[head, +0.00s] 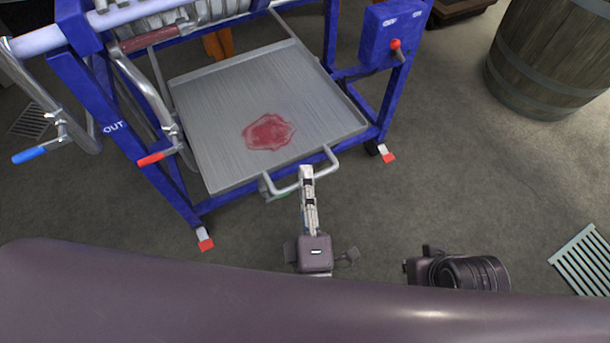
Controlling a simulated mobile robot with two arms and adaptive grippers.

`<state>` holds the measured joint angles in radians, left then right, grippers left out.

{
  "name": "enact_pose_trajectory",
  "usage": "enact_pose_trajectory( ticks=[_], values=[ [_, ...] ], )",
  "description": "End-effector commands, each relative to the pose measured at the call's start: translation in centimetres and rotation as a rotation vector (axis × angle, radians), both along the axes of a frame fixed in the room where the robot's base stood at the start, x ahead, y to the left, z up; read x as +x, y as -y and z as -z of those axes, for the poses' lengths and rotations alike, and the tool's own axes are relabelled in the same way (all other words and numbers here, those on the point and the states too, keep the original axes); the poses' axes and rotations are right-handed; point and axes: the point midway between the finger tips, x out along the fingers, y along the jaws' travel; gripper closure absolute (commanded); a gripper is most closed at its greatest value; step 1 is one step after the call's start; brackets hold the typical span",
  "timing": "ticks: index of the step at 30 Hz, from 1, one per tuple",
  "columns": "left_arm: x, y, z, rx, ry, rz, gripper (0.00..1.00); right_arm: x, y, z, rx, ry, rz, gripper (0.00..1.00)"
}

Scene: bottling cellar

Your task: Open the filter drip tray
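The filter drip tray (240,100) is a wide, flat metal tray with a low rim, low in the blue filter frame. A red puddle (269,132) lies on it. Its bar handle (326,173) sticks out from the front edge, towards me. My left gripper (306,173) is at the middle of this handle, its fingers overlapping the bar and hiding part of it. I see it edge-on, so I cannot tell whether it is closed around the bar. The fingers of my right gripper are not in view; only a dark part of my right arm shows at the lower right.
The blue frame (172,180) has legs with red-and-white feet on both sides of the tray. Pipes with a red lever (155,158) and a blue lever (30,156) are at left. A control box (385,35) and a barrel (548,60) stand at right. Floor before the tray is clear.

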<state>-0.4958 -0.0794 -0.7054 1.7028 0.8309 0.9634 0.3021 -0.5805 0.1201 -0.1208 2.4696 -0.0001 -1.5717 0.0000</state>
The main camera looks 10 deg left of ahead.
Motion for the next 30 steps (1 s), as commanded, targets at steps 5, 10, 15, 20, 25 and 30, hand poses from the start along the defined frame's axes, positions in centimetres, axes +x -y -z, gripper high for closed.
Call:
enact_pose_trajectory(
  ticks=[5,10,15,20,25,30],
  values=[
    [0.0,0.0,0.1,0.001,-0.003,0.002,0.74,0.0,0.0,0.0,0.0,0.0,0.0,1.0],
    [0.0,0.0,0.1,0.001,-0.002,0.001,0.74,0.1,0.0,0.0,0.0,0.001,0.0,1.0],
    [0.0,0.0,0.0,0.0,-0.001,0.001,0.74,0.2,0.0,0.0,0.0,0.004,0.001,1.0],
    [0.0,0.0,0.0,0.0,0.0,0.0,0.74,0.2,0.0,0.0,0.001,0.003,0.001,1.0],
    [0.7,-0.5,0.0,0.001,0.001,-0.001,0.74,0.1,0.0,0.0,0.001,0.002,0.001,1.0],
    [2.8,-1.9,-0.1,0.002,0.004,-0.001,0.74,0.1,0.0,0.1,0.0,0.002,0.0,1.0]
  ],
)
